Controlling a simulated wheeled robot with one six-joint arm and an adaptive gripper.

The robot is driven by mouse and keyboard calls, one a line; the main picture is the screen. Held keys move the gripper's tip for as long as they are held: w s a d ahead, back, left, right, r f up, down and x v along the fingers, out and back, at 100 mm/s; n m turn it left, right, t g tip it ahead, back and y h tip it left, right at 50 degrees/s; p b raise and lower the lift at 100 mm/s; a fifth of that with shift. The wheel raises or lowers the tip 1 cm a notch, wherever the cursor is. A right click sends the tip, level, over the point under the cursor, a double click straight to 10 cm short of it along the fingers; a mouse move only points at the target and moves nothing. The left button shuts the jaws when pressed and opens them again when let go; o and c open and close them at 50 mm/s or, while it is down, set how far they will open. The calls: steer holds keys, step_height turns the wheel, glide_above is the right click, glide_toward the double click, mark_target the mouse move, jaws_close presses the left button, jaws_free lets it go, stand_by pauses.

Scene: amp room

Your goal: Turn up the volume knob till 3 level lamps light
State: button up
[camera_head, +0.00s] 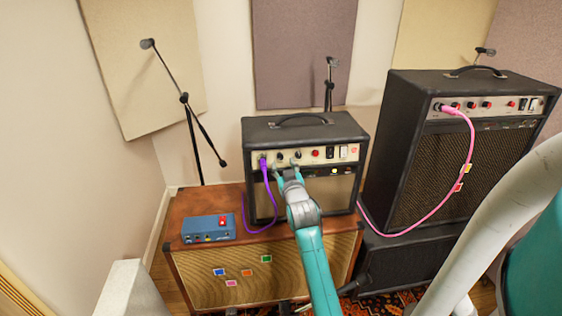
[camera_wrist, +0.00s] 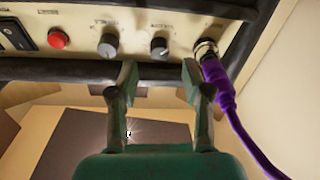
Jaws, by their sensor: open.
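The small black amp (camera_head: 352,130) stands on the brown speaker cabinet, with a pale control panel along its front. In the wrist view the panel appears upside down, with two grey knobs, one (camera_wrist: 160,47) nearer the purple plug and one (camera_wrist: 108,45) nearer the red button. Their labels are too blurred to tell which is volume. My gripper (camera_head: 288,174) is open and empty just in front of the panel. In the wrist view my gripper's fingertips (camera_wrist: 160,75) lie below the knobs, apart from them. A yellowish lit spot (camera_head: 334,171) shows under the panel; individual level lamps cannot be made out.
A purple cable (camera_head: 267,180) plugs in left of the knobs, close to my gripper. A red button (camera_head: 315,153) and switches (camera_head: 330,152) sit to the right. A blue pedal box (camera_head: 208,228) lies on the brown cabinet (camera_head: 190,265). A larger amp (camera_head: 400,150) with a pink cable (camera_head: 470,150) stands right.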

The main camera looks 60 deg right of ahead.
mark_target(281, 158)
steer(key=shift+x, duration=1.85)
steer(key=shift+c, duration=0.3)
jaws_close()
